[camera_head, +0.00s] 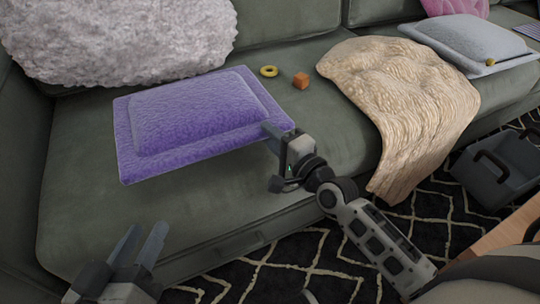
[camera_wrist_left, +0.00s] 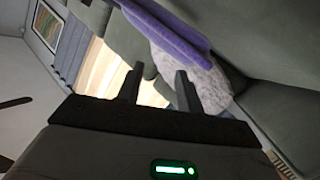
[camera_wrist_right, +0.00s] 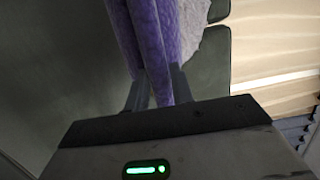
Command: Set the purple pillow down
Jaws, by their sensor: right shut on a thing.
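The purple pillow (camera_head: 195,112) is a flat, fuzzy rectangle over the left part of the green sofa seat in the head view. My right gripper (camera_head: 273,133) is shut on its right front corner. The pillow (camera_wrist_right: 150,40) also shows between the fingers in the right wrist view. Whether the pillow rests fully on the seat or is held a little above it, I cannot tell. My left gripper (camera_head: 140,245) is open and empty, in front of the sofa at the lower left. The left wrist view shows its fingers (camera_wrist_left: 158,85) apart, with the pillow (camera_wrist_left: 170,32) beyond them.
A fluffy grey-white cushion (camera_head: 120,40) leans on the sofa back. A yellow ring (camera_head: 268,71) and an orange cube (camera_head: 301,80) lie right of the pillow. A beige blanket (camera_head: 400,95) drapes over the seat; a grey pillow (camera_head: 470,42) lies beyond. A dark bin (camera_head: 497,165) stands on the patterned rug.

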